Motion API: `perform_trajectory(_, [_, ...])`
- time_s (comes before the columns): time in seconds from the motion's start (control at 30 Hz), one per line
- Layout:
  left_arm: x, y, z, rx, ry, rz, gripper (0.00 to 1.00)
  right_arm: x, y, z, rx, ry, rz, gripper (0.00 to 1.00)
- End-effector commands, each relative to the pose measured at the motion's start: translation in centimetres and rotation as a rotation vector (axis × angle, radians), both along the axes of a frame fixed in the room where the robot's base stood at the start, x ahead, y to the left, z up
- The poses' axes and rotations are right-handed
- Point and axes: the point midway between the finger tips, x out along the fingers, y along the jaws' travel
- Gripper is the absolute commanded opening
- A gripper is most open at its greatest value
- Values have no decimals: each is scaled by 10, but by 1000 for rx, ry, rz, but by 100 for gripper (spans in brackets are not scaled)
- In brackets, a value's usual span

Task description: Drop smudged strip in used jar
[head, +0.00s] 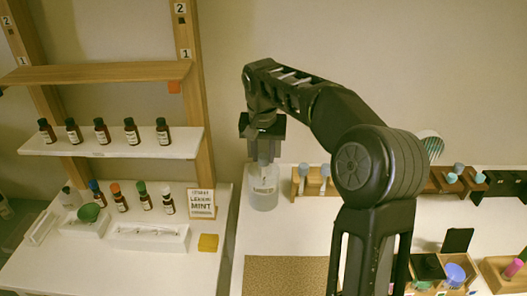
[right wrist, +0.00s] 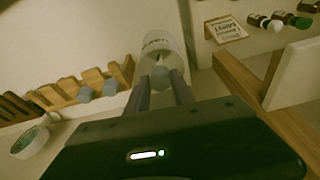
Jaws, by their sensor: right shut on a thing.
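The clear jar (head: 264,200) with a pale label stands on the white counter in the middle of the head view. It also shows in the right wrist view (right wrist: 157,42), just beyond the fingertips. My right gripper (head: 264,158) points down over the jar's mouth and is shut on a strip. In the right wrist view its grey-blue rounded end (right wrist: 160,77) shows between the fingers. The strip's lower part is hard to make out, so I cannot tell whether it is inside the jar or above it. Any smudge is too small to see. My left gripper is not in view.
A wooden rack (head: 314,188) with grey-topped strips stands right of the jar. A lettered sign (head: 201,204) and a white tray (head: 150,237) stand to the left. A tan mat (head: 285,275) lies in front. Shelves with bottles rise at the left.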

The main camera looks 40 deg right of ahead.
Motion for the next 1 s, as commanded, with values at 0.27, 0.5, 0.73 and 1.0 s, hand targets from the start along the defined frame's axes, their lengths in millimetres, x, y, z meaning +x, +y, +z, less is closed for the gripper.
perform_trajectory(0.27, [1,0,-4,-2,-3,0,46,0,0,-7,-1,-1,0,2])
perform_trajectory(0.5, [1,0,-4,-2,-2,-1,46,0,0,-7,0,0,0,30])
perform_trajectory(0.73, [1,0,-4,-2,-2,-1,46,0,0,-7,0,0,0,49])
perform_trajectory(1.0, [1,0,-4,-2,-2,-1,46,0,0,-7,0,0,0,53])
